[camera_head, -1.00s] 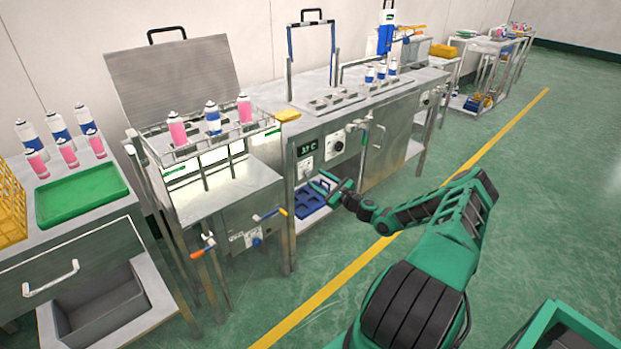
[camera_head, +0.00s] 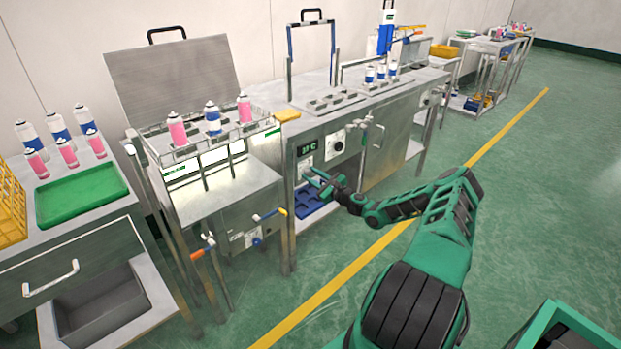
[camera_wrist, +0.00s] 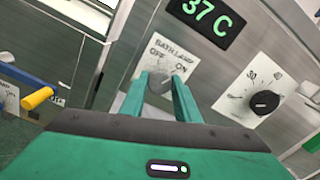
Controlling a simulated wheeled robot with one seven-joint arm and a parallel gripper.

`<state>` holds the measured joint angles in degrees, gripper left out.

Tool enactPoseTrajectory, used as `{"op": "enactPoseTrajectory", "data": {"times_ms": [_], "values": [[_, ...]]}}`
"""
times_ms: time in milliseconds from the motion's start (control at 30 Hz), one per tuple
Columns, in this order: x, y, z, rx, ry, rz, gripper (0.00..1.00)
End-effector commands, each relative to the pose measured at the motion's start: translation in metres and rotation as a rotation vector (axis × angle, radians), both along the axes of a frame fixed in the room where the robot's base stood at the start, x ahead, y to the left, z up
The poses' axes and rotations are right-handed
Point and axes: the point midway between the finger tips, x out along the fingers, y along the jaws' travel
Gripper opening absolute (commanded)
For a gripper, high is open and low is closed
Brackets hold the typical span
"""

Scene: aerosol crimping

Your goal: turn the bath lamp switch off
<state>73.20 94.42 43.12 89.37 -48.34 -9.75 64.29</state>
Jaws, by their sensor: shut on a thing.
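The bath lamp switch (camera_wrist: 160,82) is a small grey knob on a white plate marked BATH LAMP, with OFF at its left and ON at its right in the wrist view. My gripper (camera_wrist: 160,80) has its two green fingers on either side of the knob and is shut on it. The fingers and their shadow hide part of the knob, so I cannot tell which mark it points to. In the head view my gripper (camera_head: 318,181) reaches the front panel below the temperature display, and the switch is hard to make out there.
A 37 C display (camera_wrist: 208,19) sits above the switch. A black dial (camera_wrist: 265,102) on a white scale plate is to the right. A valve with a yellow-ended blue handle (camera_wrist: 38,98) is at the left. A blue tray (camera_head: 312,203) lies on the shelf below.

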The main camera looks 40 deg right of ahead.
Motion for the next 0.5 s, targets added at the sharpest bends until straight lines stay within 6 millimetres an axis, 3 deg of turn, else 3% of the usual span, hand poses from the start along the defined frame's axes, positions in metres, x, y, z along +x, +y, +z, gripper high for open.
{"op": "enactPoseTrajectory", "data": {"times_ms": [267,500], "values": [[-0.0005,0.0006,-0.0009,-0.057,-0.005,0.002,0.07],[-0.0005,0.001,-0.0016,-0.216,-0.022,0.002,0.07]]}}
